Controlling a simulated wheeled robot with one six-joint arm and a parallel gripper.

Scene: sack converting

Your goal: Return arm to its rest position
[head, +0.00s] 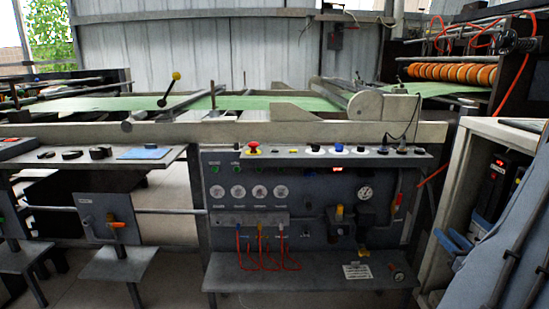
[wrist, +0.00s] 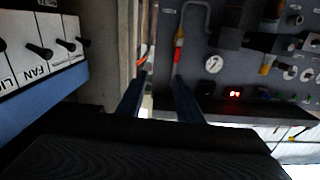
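My gripper (wrist: 160,82) shows in the wrist view as two dark blue fingers, one on each side of a gap. The fingers stand apart and I see nothing held between them. The control console appears upside down beyond the fingertips, with its gauge (wrist: 213,64) and red lit display (wrist: 234,93). I cannot make out contact with it.
The grey console (head: 310,165) stands in front, with a red emergency button (head: 254,147) and gauges. A pale cabinet (head: 447,190) stands at right. A white panel marked FAN (wrist: 30,55) with black levers is close in the wrist view. A yellow-knobbed lever (head: 170,88) rises at left.

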